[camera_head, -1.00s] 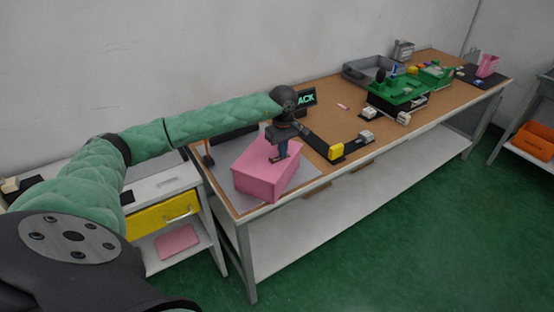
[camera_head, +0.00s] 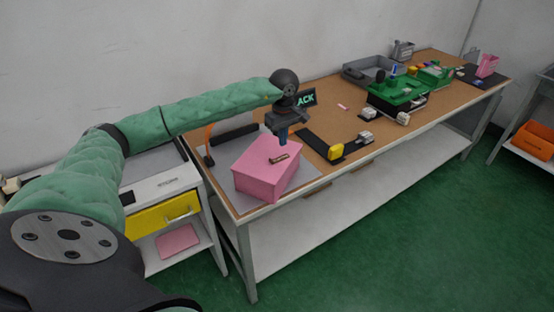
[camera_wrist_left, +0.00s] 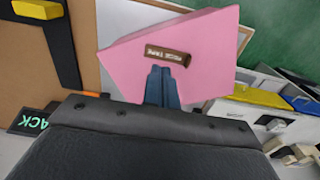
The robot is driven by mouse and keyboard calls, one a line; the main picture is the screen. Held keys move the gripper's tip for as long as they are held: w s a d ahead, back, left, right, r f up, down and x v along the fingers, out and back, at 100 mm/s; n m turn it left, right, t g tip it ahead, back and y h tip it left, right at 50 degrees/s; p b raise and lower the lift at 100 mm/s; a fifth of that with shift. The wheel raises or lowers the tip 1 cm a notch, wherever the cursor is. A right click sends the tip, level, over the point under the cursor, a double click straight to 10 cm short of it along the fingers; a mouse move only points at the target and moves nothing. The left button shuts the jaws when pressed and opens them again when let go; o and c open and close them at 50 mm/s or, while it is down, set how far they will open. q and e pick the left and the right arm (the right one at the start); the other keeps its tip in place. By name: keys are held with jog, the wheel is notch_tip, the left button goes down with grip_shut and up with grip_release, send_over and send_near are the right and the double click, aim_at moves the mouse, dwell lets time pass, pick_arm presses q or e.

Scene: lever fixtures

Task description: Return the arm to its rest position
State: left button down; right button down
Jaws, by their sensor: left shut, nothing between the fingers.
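My left arm comes in from the left in the head view. Its gripper (camera_head: 283,138) points down above the back edge of the pink box (camera_head: 268,178), with its fingers shut and nothing between them. A small brown lever or handle (camera_head: 283,158) lies on top of the box, clear of the fingers. In the left wrist view the shut fingers (camera_wrist_left: 161,72) show in front of the pink box (camera_wrist_left: 205,38), just short of the brown labelled piece (camera_wrist_left: 168,54). My right gripper is in neither view.
The box stands on a grey mat (camera_head: 312,177) on the brown table (camera_head: 349,113). A black bar with a yellow block (camera_head: 336,152) lies to the right. An orange and black fixture (camera_head: 231,135) is behind the box. A cabinet with a yellow drawer (camera_head: 160,215) stands left. Green trays (camera_head: 395,95) are farther back.

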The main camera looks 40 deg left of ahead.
pick_arm(q)
jog(key=shift+r, duration=0.75)
